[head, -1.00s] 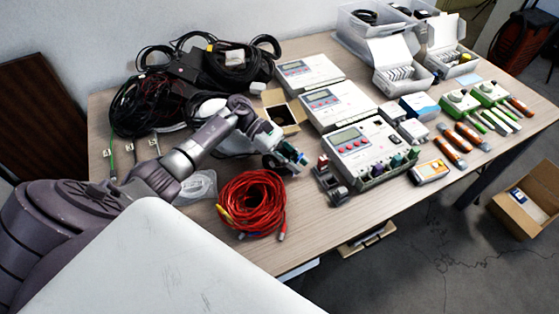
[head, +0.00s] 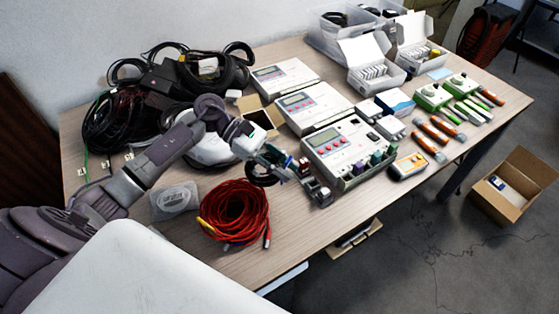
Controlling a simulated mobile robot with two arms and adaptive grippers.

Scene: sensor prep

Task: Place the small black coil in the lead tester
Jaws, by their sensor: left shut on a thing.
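The lead tester (head: 331,144) is a white box with a grey display and red buttons. Coloured sockets line its front edge, and a dark clamp-like block stands at its left corner. My left gripper (head: 289,168) is just left of the tester, above the table. It is shut on the small black coil (head: 262,181), whose loop shows below and left of the fingers. The fingers hide part of the coil, and I cannot tell whether its end touches the tester. My right gripper is not in view.
A red cable coil (head: 236,212) lies in front of my left arm. Large black cable coils (head: 215,68) are piled at the back left. Two more white devices stand behind the tester. The front table edge is clear.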

